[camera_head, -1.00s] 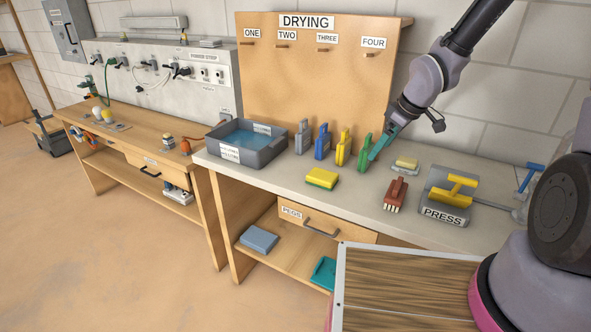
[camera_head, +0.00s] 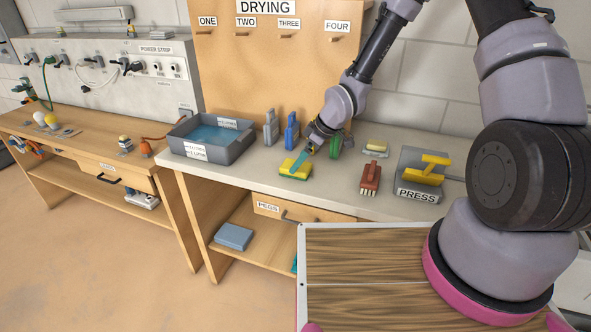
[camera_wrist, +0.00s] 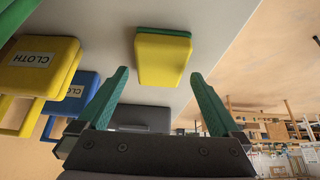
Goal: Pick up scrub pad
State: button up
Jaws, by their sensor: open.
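A yellow scrub pad with a green layer (camera_head: 288,169) lies on the grey counter, in front of the standing coloured holders. My gripper (camera_wrist: 160,76) is open and empty there, with one green finger on each side. I cannot tell how high the fingertips are above the pad.
Blue (camera_head: 291,130) and green (camera_head: 336,145) holders stand close behind my gripper; a yellow cloth holder (camera_wrist: 40,65) shows in the wrist view. A basin of water (camera_head: 240,148) is left. A red brush (camera_head: 371,175), a pale pad (camera_head: 377,146) and a press (camera_head: 408,185) are right.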

jog(key=shift+x, duration=1.45)
jog(key=c, duration=1.2)
jog(key=shift+o, duration=0.2)
notch_tip(320, 180, up, 10)
